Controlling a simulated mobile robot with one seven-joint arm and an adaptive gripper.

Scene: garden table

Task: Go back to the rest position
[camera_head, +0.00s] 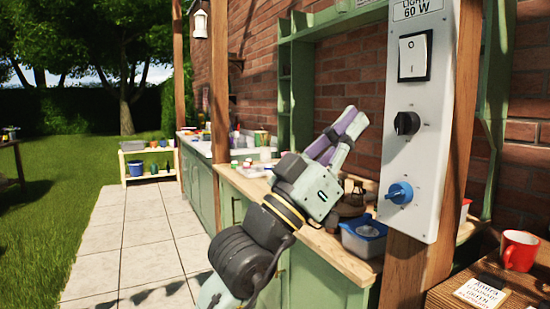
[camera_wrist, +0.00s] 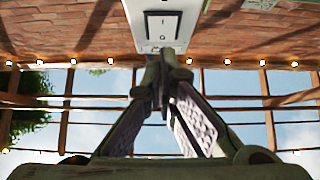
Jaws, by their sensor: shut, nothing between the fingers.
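My gripper (camera_head: 350,125) is raised above the green counter in the head view, left of the white control panel. Its fingers point up and to the right and are shut with nothing between them. In the wrist view the fingers of my gripper (camera_wrist: 163,62) come together at the tips, below the switch on the panel (camera_wrist: 157,25). The gripper appears apart from the panel and the counter.
The control panel (camera_head: 420,130) on a wooden post has a rocker switch (camera_head: 415,56), a black knob (camera_head: 407,123) and a blue knob (camera_head: 400,193). A blue container (camera_head: 364,240) stands on the counter. A red mug (camera_head: 519,250) stands at right. The paved path (camera_head: 135,240) at left is clear.

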